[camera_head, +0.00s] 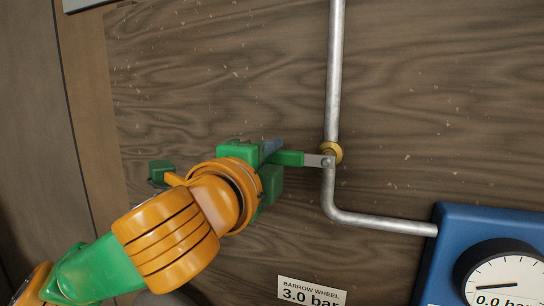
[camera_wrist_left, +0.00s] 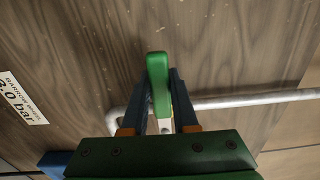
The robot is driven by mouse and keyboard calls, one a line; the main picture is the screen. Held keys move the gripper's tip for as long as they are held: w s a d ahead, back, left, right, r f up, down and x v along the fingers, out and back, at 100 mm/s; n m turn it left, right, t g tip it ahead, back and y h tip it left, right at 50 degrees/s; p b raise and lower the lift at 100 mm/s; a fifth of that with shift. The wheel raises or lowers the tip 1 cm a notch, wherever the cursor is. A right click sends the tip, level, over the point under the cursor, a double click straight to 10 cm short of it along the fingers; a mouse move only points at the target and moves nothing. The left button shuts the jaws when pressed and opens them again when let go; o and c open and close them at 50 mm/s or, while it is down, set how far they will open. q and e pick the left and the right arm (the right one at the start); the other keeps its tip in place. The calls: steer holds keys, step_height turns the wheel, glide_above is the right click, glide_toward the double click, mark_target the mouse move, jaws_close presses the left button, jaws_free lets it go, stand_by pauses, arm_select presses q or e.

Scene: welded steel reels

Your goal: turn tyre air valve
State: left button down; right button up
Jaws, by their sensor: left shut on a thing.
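The air valve has a brass body (camera_head: 331,152) on a grey pipe. Its lever has a green handle (camera_head: 288,158) and points left, roughly square to the upright pipe. My left gripper (camera_head: 273,152) comes in from the left and is shut on the green handle. In the left wrist view the handle (camera_wrist_left: 157,78) sits between the two dark fingers, with its rounded end showing beyond them. A blue gauge box (camera_head: 447,226) at the lower right carries a round dial (camera_head: 498,272) reading 0.0 bar. My right gripper is not in view.
The grey pipe (camera_head: 336,75) runs down the wooden panel (camera_head: 430,90), then bends right to the gauge box. A white label (camera_head: 311,291) below reads "BARROW WHEEL 3.0 bar". The panel around the lever is clear.

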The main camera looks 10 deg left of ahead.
arm_select(q)
steer(key=shift+r, duration=0.1)
steer(key=c, duration=0.7)
jaws_free()
steer(key=shift+s, duration=0.1)
steer(key=s+b, duration=0.1)
steer(key=s, duration=0.1)
steer(key=s+b, duration=0.1)
steer(key=s, duration=0.1)
steer(key=s+b, duration=0.2)
steer(key=s, duration=0.1)
steer(key=shift+a, duration=0.4)
steer(key=shift+w, duration=0.1)
